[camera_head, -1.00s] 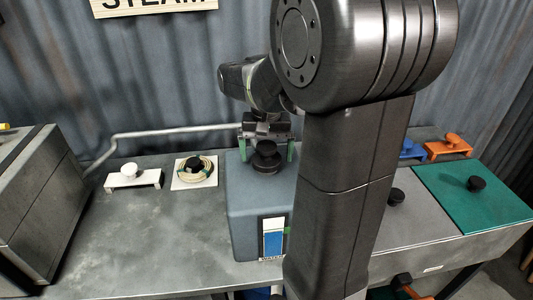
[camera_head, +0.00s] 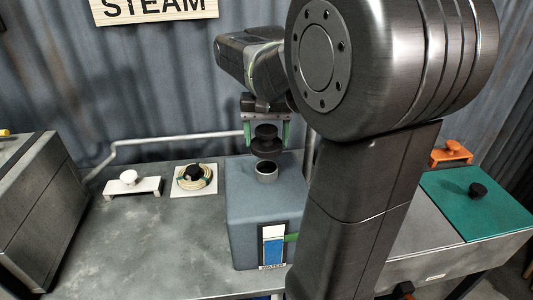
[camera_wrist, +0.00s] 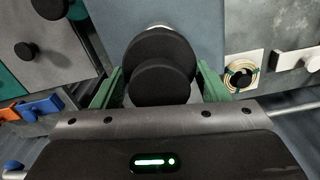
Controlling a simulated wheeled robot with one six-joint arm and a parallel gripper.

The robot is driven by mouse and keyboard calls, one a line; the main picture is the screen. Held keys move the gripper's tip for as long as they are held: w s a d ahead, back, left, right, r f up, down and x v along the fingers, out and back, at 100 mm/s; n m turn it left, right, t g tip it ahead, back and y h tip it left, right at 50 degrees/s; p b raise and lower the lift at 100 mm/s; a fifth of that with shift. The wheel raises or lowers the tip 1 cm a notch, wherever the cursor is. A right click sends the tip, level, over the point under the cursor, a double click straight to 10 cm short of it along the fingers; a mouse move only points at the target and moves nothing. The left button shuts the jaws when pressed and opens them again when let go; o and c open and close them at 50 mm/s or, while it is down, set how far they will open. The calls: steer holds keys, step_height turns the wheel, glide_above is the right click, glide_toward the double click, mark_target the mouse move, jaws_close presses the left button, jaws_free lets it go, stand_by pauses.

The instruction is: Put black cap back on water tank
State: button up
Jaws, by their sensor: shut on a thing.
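The blue-grey water tank (camera_head: 252,208) stands on the bench with a label and a level window on its front. Its round grey neck (camera_head: 266,172) is uncovered on top. My gripper (camera_head: 267,135) is shut on the black cap (camera_head: 266,146), with green fingers on either side of it. The cap hangs a little above the neck, apart from it in the head view. In the wrist view the cap (camera_wrist: 160,62) sits between the green fingers and hides most of the neck.
A white handled block (camera_head: 132,184) and a coiled rattan on a white plate (camera_head: 196,186) lie left of the tank. A teal lid (camera_head: 462,205) and an orange handled block (camera_head: 450,153) are at right. A pipe (camera_head: 180,136) runs behind. My arm hides the area right of the tank.

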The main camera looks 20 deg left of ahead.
mark_target(266, 128)
step_height(266, 128, up, 2)
steer(key=shift+r, duration=0.5)
steer(key=shift+n, duration=0.5)
steer(key=n, duration=0.4)
steer(key=shift+s+f, duration=0.1)
steer(key=shift+f, duration=0.1)
steer(key=n, duration=0.5)
steer(key=shift+a+f+b, duration=0.1)
steer(key=shift+f+b, duration=0.2)
steer(key=shift+b, duration=0.1)
steer(key=n, duration=0.4)
steer(key=shift+s+f, duration=0.15)
steer(key=shift+f, duration=0.1)
steer(key=n, duration=0.3)
steer(key=shift+f+n+b, duration=0.15)
steer(key=shift+n+b, duration=0.15)
steer(key=shift+n, duration=0.1)
steer(key=shift+f, duration=0.2)
